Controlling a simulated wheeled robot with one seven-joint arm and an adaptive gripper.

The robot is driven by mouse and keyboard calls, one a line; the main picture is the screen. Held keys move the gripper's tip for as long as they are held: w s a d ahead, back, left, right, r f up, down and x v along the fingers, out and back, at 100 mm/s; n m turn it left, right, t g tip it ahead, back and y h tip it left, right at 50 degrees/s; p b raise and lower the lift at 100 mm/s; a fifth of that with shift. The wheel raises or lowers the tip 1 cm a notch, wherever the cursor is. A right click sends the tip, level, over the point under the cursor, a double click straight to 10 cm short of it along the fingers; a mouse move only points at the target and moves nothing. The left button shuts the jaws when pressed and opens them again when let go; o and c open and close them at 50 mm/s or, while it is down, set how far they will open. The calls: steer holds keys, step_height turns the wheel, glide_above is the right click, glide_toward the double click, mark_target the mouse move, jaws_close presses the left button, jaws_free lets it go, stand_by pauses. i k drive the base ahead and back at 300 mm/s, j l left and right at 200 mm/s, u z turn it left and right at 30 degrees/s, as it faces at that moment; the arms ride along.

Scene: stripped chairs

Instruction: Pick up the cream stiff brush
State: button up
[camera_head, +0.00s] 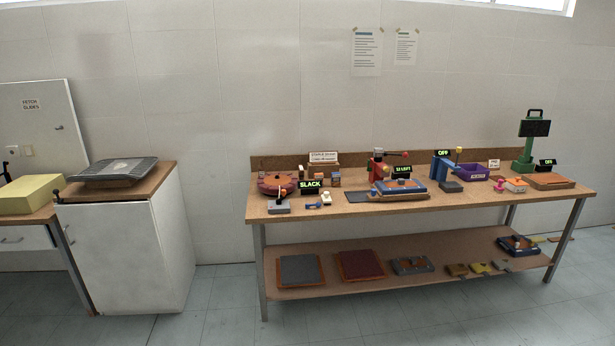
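A small cream object (326,198), which looks like the cream stiff brush, is on the workbench top (445,207) left of the middle, near the front edge. It is small in the picture, so I cannot make out its bristles. A small blue item (313,205) lies just to its left, and a dark flat pad (358,196) lies to its right. My gripper is not in view.
A red-brown round device (276,183) and a grey block (278,206) stand left on the bench. A blue device (398,187) and purple bin (472,172) are further right. A white cabinet (125,245) stands left. The floor (225,310) in front is clear.

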mark_target(327, 200)
steer(key=i, duration=2.1)
steer(key=i+u, duration=0.1)
steer(key=i, duration=0.55)
steer(key=i+l+u, duration=0.1)
steer(key=i, duration=0.55)
